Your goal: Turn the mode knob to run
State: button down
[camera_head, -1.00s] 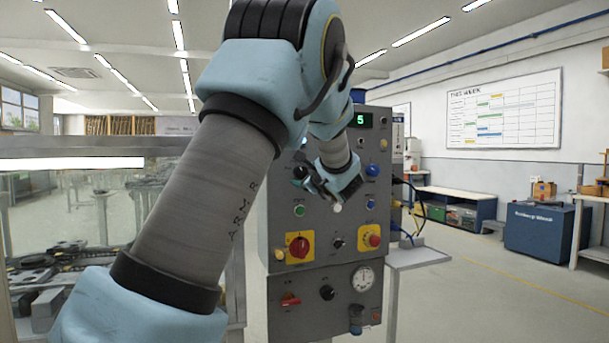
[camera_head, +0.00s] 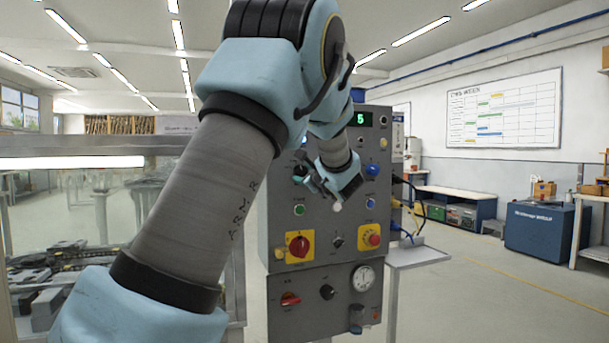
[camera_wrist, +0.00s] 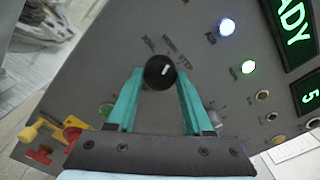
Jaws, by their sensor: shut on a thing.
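The mode knob (camera_wrist: 160,72) is a round black knob with a short white pointer mark, on the grey control panel (camera_wrist: 90,75). In the wrist view it sits between the two teal fingertips of my gripper (camera_wrist: 160,78), which is shut on it. The pointer mark lies right of the knob's middle. Small printed labels stand around the knob; one seems to read MODE and another STEP, the rest are too blurred to read.
A lit blue lamp (camera_wrist: 227,27) and a lit green lamp (camera_wrist: 249,67) are near the knob. A green display reads READY (camera_wrist: 292,22). Below my gripper are a red rotary switch (camera_head: 299,246) and a red mushroom button (camera_head: 374,240) on yellow plates. A side shelf (camera_head: 420,257) stands right.

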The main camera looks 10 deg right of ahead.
jog(key=m, duration=0.4)
jog(key=shift+b, duration=0.3)
jog(key=m+p, duration=0.1)
jog(key=m, duration=0.3)
jog(key=shift+m, duration=0.4)
jog(key=m+p, duration=0.3)
jog(key=m, duration=0.2)
jog(key=shift+r, duration=0.1)
jog(key=shift+a+m+p, duration=0.1)
jog(key=shift+m+p, duration=1.2)
jog(key=shift+m, duration=0.5)
jog(key=shift+c, duration=1.5)
grip_release()
jog(key=shift+s, duration=0.15)
